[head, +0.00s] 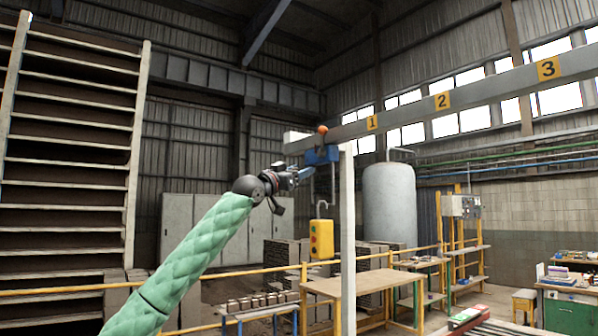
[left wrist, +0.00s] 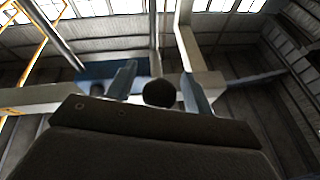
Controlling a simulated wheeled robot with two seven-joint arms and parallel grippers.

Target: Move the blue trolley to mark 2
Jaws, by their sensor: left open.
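The blue trolley (head: 321,156) hangs on the grey overhead beam (head: 405,118), left of the yellow mark 1 (head: 372,122). Mark 2 (head: 442,101) is a yellow plate farther right along the beam. My left gripper (head: 308,173) is raised at the trolley's lower left, open, its tips close to it. I cannot tell if they touch. In the left wrist view my two fingers (left wrist: 160,82) stand apart, with a dark round end between them and blue trolley surface (left wrist: 95,70) behind. My right gripper is not in view.
A yellow pendant box (head: 321,240) with coloured buttons hangs below the trolley. A white post (head: 347,240) stands just right of it. Mark 3 (head: 548,68) is farther right. An orange ball (head: 322,130) sits above the trolley. Workbenches (head: 348,284) and yellow railings stand below.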

